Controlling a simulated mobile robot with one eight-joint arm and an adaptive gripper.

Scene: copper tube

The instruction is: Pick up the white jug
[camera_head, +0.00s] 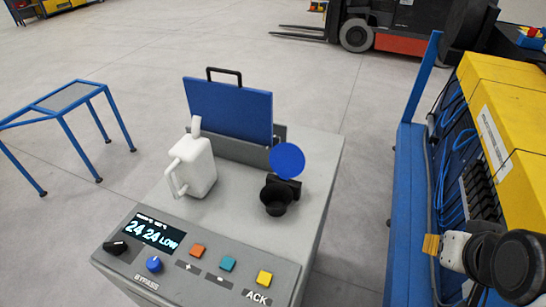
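The white jug (197,165) stands upright on the grey top of a control cabinet (235,205), left of centre. Its handle (173,178) is on its left side, facing the lower left, and a short spout or neck rises from its top. My gripper (431,244) is at the lower right edge of the view, well to the right of the jug and apart from it. Its end looks small and yellowish, and I cannot make out whether its fingers are open or shut.
A raised blue lid (228,108) with a black handle stands behind the jug. A black cup-like fitting (277,197) with a blue disc (287,159) is to its right. Buttons and a display (154,233) line the front. A blue-and-yellow machine (500,110) stands right, a blue-framed table (68,97) left.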

